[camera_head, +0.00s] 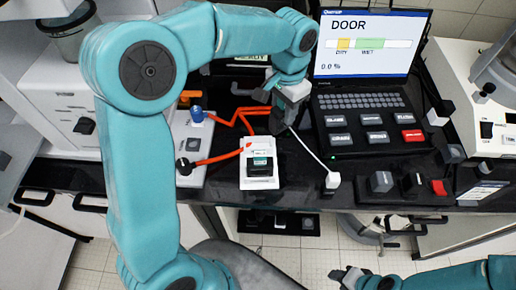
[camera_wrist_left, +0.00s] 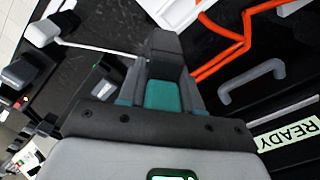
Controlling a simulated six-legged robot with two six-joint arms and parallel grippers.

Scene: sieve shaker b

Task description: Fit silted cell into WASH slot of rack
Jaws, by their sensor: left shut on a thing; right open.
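My left gripper (camera_head: 283,104) is above the black bench, left of the laptop. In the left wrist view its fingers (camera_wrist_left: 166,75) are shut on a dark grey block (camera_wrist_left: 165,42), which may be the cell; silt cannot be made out. A white holder (camera_head: 247,181) stands just below and left of this gripper in the head view, with a dark unit (camera_head: 262,166) carrying a green-marked label in it. I cannot tell whether this holder is the rack, and no WASH label is readable. My right gripper (camera_head: 356,276) is open and empty at the bottom edge.
Orange tubing (camera_head: 235,120) runs across the bench beside the holder. A laptop (camera_head: 370,60) reads DOOR, with labelled keys before it. A READY label (camera_wrist_left: 290,136) and grey handle (camera_wrist_left: 252,84) are beside the left gripper. Small blocks (camera_head: 381,182) line the front edge.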

